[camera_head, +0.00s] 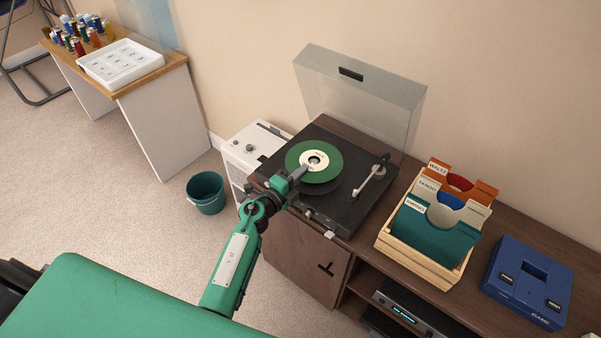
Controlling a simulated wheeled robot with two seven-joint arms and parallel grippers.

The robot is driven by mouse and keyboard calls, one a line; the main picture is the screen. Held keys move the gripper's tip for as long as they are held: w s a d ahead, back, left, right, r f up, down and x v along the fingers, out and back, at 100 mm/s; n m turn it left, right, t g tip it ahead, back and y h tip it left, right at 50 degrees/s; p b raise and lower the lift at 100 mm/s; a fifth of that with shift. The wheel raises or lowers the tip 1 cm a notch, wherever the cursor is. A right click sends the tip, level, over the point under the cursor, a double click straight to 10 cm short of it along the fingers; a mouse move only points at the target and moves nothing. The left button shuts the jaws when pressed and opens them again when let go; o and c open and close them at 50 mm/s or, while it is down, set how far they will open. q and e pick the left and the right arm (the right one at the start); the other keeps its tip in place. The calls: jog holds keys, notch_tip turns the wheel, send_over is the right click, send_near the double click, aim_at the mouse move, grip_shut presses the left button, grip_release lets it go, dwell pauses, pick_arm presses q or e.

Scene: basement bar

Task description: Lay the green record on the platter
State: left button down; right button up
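The green record (329,163), with a cream centre label, is over the turntable (345,212), whose clear lid stands open. The dark platter (322,188) shows only as a rim below the record's lower edge; the rest is hidden. The record looks slightly above the platter and shifted toward the back, but I cannot tell the exact gap. My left gripper (299,173) reaches in from the front left and is shut on the record's near left edge, one finger over its top. The tonearm (368,185) is to the right, clear of the record. My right gripper is not in view.
A wooden crate (417,250) with teal, cream and orange record sleeves stands right of the turntable. A blue case (528,282) is farther right. A white cabinet (250,150) and a teal bucket (206,192) are left. A side table (150,82) holds a white tray and several bottles.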

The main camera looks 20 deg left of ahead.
pick_arm(q)
jog(key=shift+f, duration=0.2)
dwell(0.4)
dwell(0.3)
jog(key=shift+s+f, duration=0.2)
jog(key=shift+f, duration=0.35)
jog(key=c, duration=1.7)
grip_release()
jog(key=shift+b, duration=0.3)
jog(key=shift+c, duration=0.2)
jog(key=shift+o, duration=0.3)
jog(key=shift+s+a+f, duration=0.1)
jog(key=shift+s+f, duration=0.15)
jog(key=shift+s, duration=0.2)
jog(key=shift+o, duration=0.5)
jog(key=r+b+v, duration=0.1)
jog(key=v, duration=1)
jog(key=shift+s+b, duration=0.2)
jog(key=shift+b, duration=0.1)
jog(key=shift+s+a+r, duration=0.35)
jog(key=shift+s, duration=0.2)
